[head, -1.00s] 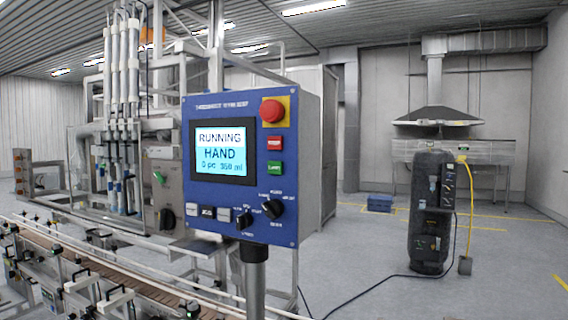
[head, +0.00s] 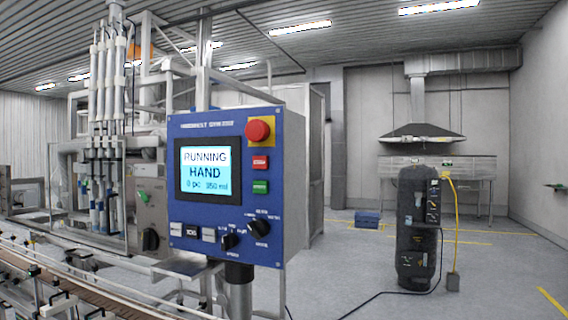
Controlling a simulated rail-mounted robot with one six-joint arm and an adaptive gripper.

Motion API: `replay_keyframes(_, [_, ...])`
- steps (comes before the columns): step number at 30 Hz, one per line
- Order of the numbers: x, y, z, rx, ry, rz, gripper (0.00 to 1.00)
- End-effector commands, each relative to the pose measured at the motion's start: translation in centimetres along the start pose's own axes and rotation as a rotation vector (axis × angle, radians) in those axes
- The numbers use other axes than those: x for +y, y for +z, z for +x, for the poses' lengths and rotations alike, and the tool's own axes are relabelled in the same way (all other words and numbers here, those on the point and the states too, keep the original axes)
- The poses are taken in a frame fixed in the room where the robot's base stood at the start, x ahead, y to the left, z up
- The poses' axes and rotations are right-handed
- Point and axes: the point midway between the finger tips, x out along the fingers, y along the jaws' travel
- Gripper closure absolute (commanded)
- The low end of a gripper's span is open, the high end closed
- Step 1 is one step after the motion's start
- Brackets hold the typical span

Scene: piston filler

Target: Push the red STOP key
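The lettering on the red key is too small to read surely. The panel's screen (head: 205,170) reads RUNNING, HAND and a line with 350 ml. My gripper is not in view.
Two black rotary knobs (head: 229,241) and small keys (head: 191,230) line the panel's lower part. A conveyor (head: 90,285) runs at lower left beside the filler. A dark cylindrical tank (head: 417,225) with a yellow hose stands right. Floor between is mostly clear, with a black cable.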

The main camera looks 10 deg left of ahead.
Motion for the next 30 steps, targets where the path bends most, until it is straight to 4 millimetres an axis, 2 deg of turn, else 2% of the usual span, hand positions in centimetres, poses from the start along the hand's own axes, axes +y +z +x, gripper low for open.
replay_keyframes(1, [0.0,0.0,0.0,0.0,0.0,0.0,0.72])
replay_keyframes(10, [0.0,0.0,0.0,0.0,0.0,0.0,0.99])
replay_keyframes(30, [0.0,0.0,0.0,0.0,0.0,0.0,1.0])
